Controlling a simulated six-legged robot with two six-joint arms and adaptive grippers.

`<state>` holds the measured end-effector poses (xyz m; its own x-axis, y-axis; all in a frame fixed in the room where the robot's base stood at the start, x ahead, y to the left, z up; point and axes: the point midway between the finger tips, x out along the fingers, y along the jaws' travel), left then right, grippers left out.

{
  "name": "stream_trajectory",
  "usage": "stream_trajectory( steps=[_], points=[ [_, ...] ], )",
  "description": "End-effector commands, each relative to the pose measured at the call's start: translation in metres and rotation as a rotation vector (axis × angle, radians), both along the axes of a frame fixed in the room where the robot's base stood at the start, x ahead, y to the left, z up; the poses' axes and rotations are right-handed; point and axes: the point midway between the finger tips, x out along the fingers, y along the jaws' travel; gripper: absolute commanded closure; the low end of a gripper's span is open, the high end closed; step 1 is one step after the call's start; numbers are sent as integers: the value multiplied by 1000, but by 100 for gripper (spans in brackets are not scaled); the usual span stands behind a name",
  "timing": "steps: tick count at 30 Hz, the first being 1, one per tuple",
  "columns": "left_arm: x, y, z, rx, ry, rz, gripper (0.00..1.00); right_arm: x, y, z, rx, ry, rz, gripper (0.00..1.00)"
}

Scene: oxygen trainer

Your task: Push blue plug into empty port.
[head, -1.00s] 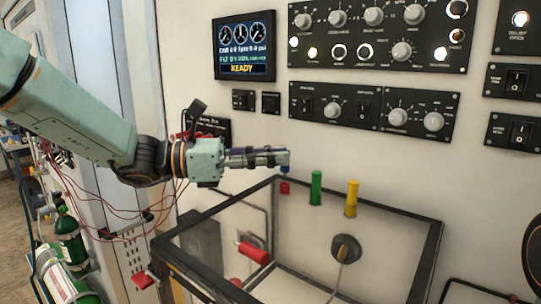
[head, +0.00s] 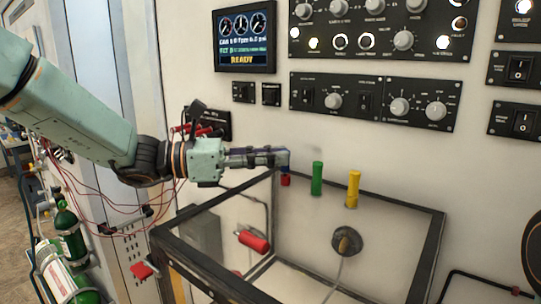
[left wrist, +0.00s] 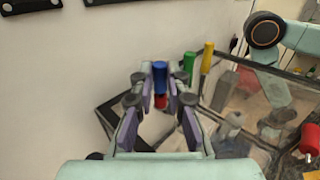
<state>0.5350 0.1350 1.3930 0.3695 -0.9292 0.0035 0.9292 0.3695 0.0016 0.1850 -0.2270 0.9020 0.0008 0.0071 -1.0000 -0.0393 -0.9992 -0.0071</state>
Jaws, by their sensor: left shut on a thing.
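My left gripper (head: 284,157) is shut on the blue plug (head: 284,167), which is mostly hidden by the fingers in the head view. In the left wrist view, the blue plug (left wrist: 160,76) stands upright between the fingertips. A short red piece (head: 285,180) is directly under the blue plug, at the back edge of the glass-sided box; in the left wrist view the red piece (left wrist: 160,101) shows just below it. I cannot tell whether they touch. A green plug (head: 317,178) and a yellow plug (head: 353,189) stand upright to the right. My right gripper is not in view.
The dark-framed box (head: 437,238) is below, with a round dark fitting (head: 347,242) and a red handle (head: 253,242). Control panels (head: 374,103) and a lit screen (head: 243,40) are on the wall above. Green cylinders (head: 71,241) stand at the lower left.

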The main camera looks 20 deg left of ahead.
Motion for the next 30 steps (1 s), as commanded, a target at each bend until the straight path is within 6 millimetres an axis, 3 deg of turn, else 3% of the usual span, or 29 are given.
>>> stream_trajectory(
  steps=[12,13,21,30],
  points=[
    [0,0,-11,4,5,1,100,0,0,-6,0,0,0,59],
    [0,0,-10,4,5,1,83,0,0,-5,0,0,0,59],
    [0,0,-9,4,4,1,60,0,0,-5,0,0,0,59],
    [0,0,-8,2,2,1,59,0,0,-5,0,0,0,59]
  ],
)
